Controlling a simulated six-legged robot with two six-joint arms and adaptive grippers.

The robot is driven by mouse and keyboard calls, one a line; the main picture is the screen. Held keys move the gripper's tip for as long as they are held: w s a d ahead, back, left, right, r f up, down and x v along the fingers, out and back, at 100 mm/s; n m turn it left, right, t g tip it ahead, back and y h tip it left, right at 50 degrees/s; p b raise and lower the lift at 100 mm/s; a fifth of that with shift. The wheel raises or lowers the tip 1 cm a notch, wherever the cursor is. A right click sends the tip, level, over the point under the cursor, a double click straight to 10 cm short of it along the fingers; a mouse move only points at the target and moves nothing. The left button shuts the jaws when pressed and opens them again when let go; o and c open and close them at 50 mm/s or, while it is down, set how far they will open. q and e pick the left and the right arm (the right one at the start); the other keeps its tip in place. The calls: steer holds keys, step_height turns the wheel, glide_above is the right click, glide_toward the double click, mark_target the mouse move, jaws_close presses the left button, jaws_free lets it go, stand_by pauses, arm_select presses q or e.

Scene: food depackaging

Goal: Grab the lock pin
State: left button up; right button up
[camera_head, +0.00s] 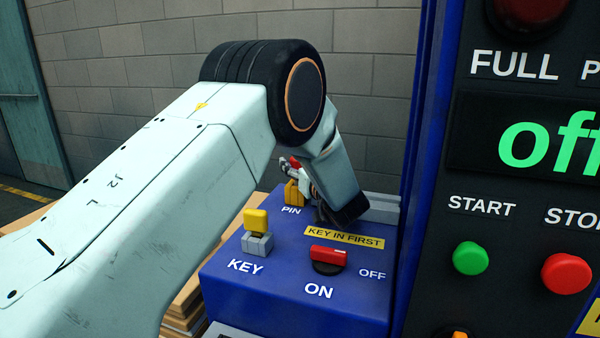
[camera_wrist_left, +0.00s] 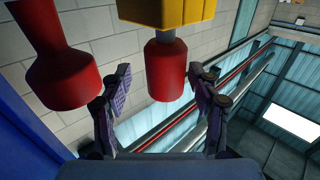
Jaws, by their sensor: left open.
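The lock pin has a red end (camera_head: 296,162) above a yellow block (camera_head: 293,193) by the PIN label on the blue console. In the left wrist view, a red cylinder (camera_wrist_left: 166,70) juts from a yellow block (camera_wrist_left: 165,10) and lies between my open left fingers (camera_wrist_left: 160,85). Gaps show on both sides, so the fingers do not appear closed on it. In the head view my left gripper (camera_head: 300,176) is beside the pin, partly hidden by my wrist. My right gripper is not in view.
A yellow key in a grey holder (camera_head: 257,230) and a red rotary switch (camera_head: 328,256) stand on the blue console (camera_head: 290,300) nearby. A control panel (camera_head: 510,200) rises at right. Another red, flared part (camera_wrist_left: 62,75) stands left of my fingers in the wrist view.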

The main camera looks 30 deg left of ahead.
arm_select(q)
steer(key=shift+s+a+f, duration=0.1)
steer(key=shift+a, duration=0.25)
steer(key=shift+c, duration=0.4)
steer(key=shift+s+a, duration=0.15)
steer(key=shift+c, duration=2.2)
steer(key=shift+d, duration=0.4)
steer(key=c, duration=0.3)
steer(key=shift+a, duration=0.3)
jaws_close()
steer(key=shift+d, duration=0.15)
